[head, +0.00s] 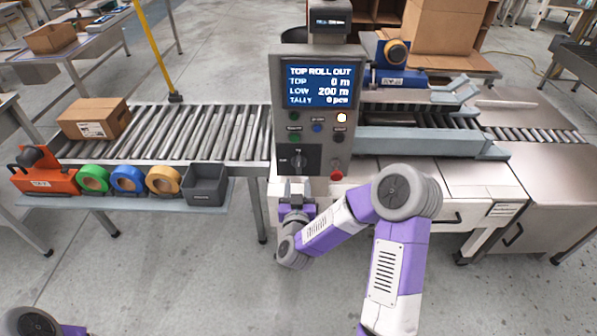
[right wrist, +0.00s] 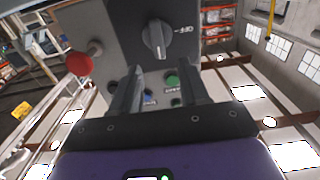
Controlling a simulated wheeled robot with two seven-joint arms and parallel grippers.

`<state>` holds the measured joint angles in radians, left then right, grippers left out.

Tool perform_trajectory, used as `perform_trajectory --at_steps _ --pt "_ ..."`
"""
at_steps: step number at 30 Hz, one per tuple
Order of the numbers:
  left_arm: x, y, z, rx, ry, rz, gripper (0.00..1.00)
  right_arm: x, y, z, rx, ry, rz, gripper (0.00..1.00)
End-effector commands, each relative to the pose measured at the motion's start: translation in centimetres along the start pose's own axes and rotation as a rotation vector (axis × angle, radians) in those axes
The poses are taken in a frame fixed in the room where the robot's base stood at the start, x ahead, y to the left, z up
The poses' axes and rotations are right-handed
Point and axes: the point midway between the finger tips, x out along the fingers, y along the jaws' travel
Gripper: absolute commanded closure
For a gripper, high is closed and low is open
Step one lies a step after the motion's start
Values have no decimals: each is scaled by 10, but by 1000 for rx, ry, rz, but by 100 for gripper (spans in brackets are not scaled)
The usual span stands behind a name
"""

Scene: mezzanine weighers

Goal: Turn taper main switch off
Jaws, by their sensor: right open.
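The grey control panel (head: 262,100) stands in the middle of the head view, its screen (head: 326,84) lit and reading "TOP ROLL OUT". The main switch (head: 298,158) is a grey rotary knob on a dark plate low on the panel. In the right wrist view the knob (right wrist: 156,38) shows its grip bar close to vertical, with an "OFF" label to its right. My right gripper (head: 297,191) is just below the switch in the head view. Its two fingers (right wrist: 160,92) are apart, with nothing between them, short of the knob. My left gripper is out of view.
A red mushroom button (head: 337,174) sits right of the switch; it also shows in the wrist view (right wrist: 80,62). Small push buttons and a lit white lamp (head: 342,117) are above. A roller conveyor (head: 190,132) and a tape shelf (head: 120,200) stand left.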

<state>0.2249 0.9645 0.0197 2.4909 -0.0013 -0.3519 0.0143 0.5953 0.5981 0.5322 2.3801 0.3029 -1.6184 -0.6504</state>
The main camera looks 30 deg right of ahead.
Motion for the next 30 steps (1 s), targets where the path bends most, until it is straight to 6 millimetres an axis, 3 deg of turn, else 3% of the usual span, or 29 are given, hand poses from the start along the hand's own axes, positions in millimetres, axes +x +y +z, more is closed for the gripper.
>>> perform_trajectory --at_steps 15,26,30 --pt "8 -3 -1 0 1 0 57 68 3 -3 -1 11 10 55" --pt "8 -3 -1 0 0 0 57 74 3 -3 -3 9 8 55" --pt "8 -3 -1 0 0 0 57 74 3 -3 -2 9 8 74"
